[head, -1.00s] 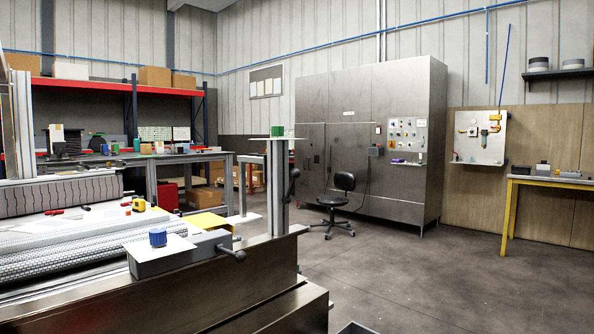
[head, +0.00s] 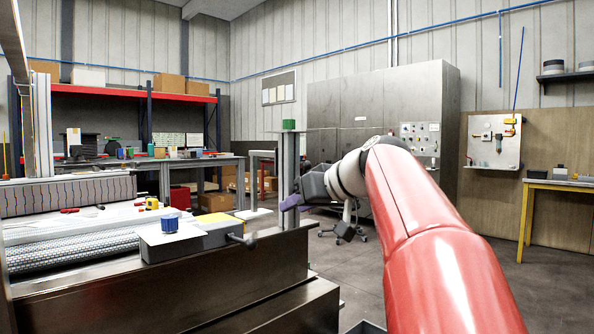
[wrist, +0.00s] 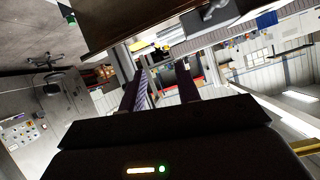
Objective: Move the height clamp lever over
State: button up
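The upright grey post (head: 288,158) with a green cap (head: 289,125) stands at the right end of the conveyor frame. The height clamp lever on its right side is mostly hidden behind my gripper in the head view, and I cannot make it out clearly in the wrist view. My gripper (head: 291,202) is level with the middle of the post, its dark fingers pointing left at it. The wrist view shows the two fingers apart (wrist: 160,82) with nothing clearly held between them. Whether they touch the lever cannot be told.
A grey block with a blue knob (head: 170,223) and a second handle (head: 242,240) sits on the conveyor frame (head: 170,285), left of and below my gripper. A workbench (head: 200,163), a black chair (head: 345,232) and a metal cabinet (head: 350,105) stand behind. Floor is open at right.

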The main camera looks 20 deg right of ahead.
aim_at(310, 166)
jog(key=w+d+r+n+t+y, duration=0.1)
jog(key=w+d+r+n+t, duration=0.15)
jog(key=d+r, duration=0.65)
jog(key=shift+m+t, duration=0.25)
jog(key=shift+t, duration=0.1)
jog(key=p+x, duration=0.1)
jog(key=x, duration=0.1)
jog(key=p+x, duration=0.1)
jog(key=x, duration=0.1)
jog(key=p+x, duration=0.1)
jog(key=x, duration=0.1)
jog(key=shift+w+d+f, duration=0.15)
jog(key=shift+w+f, duration=0.1)
jog(key=shift+f, duration=0.15)
jog(key=shift+w+f, duration=0.2)
jog(key=shift+w, duration=0.05)
jog(key=shift+c, duration=0.4)
jog(key=shift+s+f, duration=0.1)
jog(key=c, duration=0.5)
